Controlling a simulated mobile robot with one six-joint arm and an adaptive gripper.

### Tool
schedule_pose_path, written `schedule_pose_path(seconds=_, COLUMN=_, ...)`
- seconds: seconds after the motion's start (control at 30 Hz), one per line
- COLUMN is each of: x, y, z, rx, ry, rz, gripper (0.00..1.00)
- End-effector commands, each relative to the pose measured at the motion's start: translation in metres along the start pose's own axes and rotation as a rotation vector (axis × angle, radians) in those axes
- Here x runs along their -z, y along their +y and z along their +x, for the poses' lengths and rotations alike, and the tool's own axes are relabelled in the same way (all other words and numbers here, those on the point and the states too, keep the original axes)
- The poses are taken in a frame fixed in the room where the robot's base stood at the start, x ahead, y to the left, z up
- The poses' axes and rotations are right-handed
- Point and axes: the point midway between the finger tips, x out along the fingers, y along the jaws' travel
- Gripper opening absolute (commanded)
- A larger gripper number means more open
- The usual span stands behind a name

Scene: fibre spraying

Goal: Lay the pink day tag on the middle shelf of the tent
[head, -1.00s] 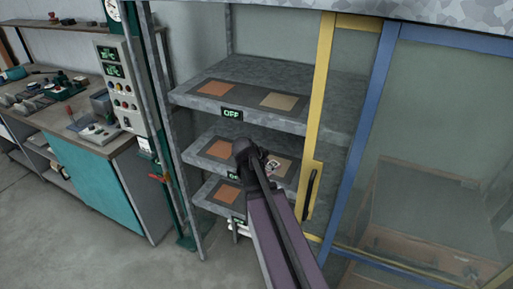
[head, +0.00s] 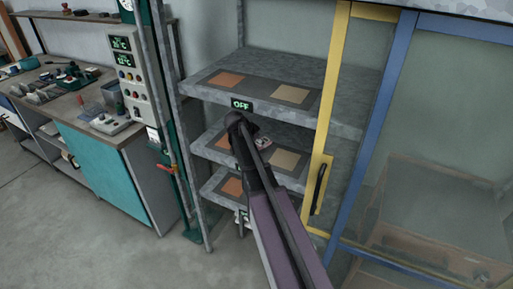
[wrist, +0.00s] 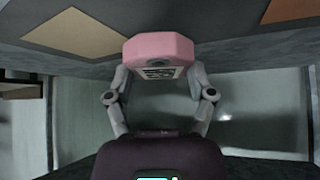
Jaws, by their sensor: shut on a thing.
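My gripper (wrist: 160,75) is shut on the pink day tag (wrist: 158,47), a chunky pink piece with a pale printed face. In the head view the tag (head: 263,142) shows small beside the dark end of my arm, over the middle shelf (head: 205,150) of the tent. I cannot tell its exact height over that shelf. The middle shelf has an orange pad (head: 222,143) on the left, partly behind my arm, and a tan pad (head: 289,159) on the right. In the wrist view a tan pad (wrist: 75,32) and an orange pad (wrist: 292,9) show past the tag.
The bottom shelf (head: 212,190) lies below. A yellow door frame (head: 329,110) with a dark handle (head: 319,187) stands right. A workbench (head: 60,104) is at left.

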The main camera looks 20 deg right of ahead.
Motion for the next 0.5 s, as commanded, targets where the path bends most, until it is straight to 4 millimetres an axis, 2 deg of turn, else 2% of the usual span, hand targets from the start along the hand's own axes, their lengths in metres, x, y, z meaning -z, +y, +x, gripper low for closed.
schedule_pose_path(seconds=0.5, x=0.0010, y=-0.0078, z=0.0018, rx=0.000, ry=0.000, rz=0.000, gripper=0.38)
